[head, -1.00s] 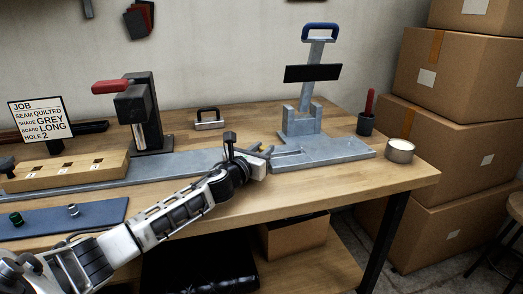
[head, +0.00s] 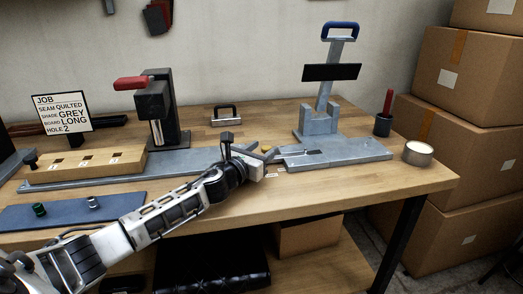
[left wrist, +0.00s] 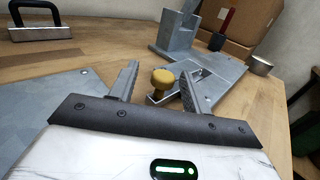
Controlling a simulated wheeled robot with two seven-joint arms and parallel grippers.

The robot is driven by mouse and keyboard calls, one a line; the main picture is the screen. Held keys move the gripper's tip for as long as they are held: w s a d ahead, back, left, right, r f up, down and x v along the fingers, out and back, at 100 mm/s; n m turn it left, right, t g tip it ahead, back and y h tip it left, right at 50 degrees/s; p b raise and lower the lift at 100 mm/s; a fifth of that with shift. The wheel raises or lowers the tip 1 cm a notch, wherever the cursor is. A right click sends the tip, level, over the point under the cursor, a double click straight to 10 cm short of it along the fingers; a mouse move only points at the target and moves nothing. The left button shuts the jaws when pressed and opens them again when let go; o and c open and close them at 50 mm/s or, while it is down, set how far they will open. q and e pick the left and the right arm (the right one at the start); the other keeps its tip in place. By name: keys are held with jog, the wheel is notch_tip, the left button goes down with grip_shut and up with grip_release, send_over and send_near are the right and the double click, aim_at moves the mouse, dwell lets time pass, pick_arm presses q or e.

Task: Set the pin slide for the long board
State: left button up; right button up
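The pin slide's yellow knob (left wrist: 163,79) stands on a small metal piece at the near end of the grey press base in the left wrist view. It also shows small in the head view (head: 267,150). My left gripper (left wrist: 160,88) is open, with one finger on each side of the knob and a visible gap at both sides. In the head view my left gripper (head: 264,162) is low over the bench by the left end of the press base (head: 350,153), partly covering the slide. My right gripper is out of view.
A red-handled press (head: 156,110) and a wooden block with numbered slots (head: 70,172) stand left. A black-handled metal block (head: 224,115) lies behind. The blue-handled press (head: 326,75), a cup with a red tool (head: 384,120) and a round tin (head: 418,153) are right.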

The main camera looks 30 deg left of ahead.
pick_arm(q)
jog(key=shift+s, duration=0.1)
jog(key=shift+s, duration=0.35)
jog(key=s+b, duration=0.1)
jog(key=s, duration=1.2)
jog(key=shift+s+f, duration=0.1)
jog(key=shift+s, duration=0.9)
